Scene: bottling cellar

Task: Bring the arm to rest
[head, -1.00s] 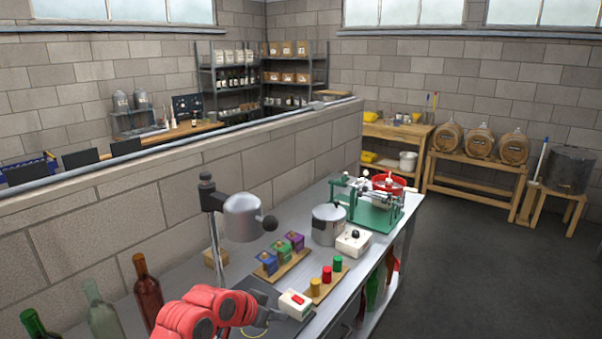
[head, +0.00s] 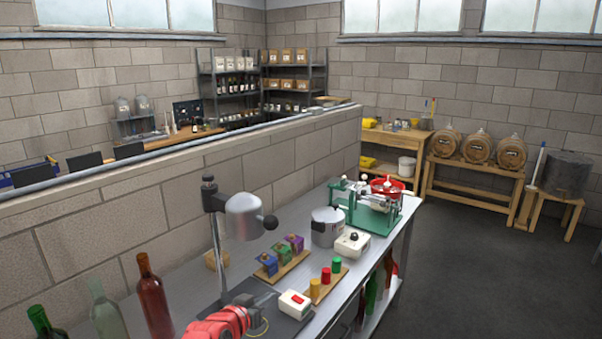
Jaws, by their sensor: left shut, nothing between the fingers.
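My left arm is red and comes in at the bottom of the head view. Its dark grey gripper (head: 266,299) is shut and empty, low in front of the bench press column. It is just left of a small white box with a red switch (head: 294,303). I cannot tell whether it touches the dark base plate (head: 285,325) below it. My right gripper is not in view.
A grey press head (head: 243,216) on a column stands behind the gripper. Several bottles, including a brown one (head: 154,300), stand at left. Coloured blocks (head: 280,253), coloured pegs (head: 326,275) and a steel pot (head: 326,228) stand farther along the bench (head: 300,205).

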